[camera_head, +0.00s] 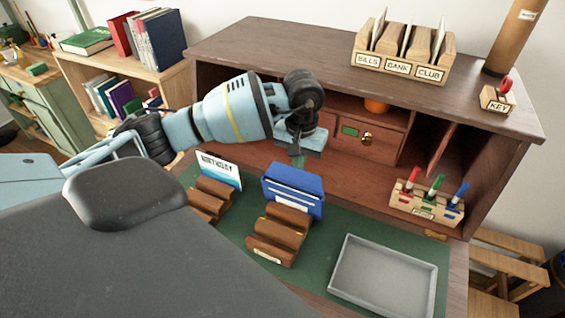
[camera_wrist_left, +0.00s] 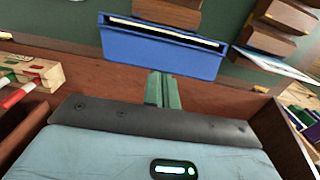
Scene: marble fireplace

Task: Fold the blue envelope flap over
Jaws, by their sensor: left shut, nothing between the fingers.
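The blue envelope (camera_head: 293,192) stands in a stepped wooden holder (camera_head: 277,236) on the green desk mat. In the left wrist view the envelope (camera_wrist_left: 158,50) shows a broad blue panel facing my gripper, with a thin cream strip along its upper edge. I cannot tell for certain which part is the flap. My left gripper (camera_head: 298,161) is just behind and above the envelope's top, toward the cabinet. In the left wrist view its green fingers (camera_wrist_left: 163,90) are shut together and empty, close to the panel's lower edge; contact is unclear. My right gripper is in neither view.
A second holder (camera_head: 210,198) with a white-and-blue card (camera_head: 220,170) stands to the left. A grey tray (camera_head: 385,280) lies at front right. A pen rack (camera_head: 427,206) stands at right. The cabinet's drawers (camera_head: 365,140) and shelf lie close behind my left gripper.

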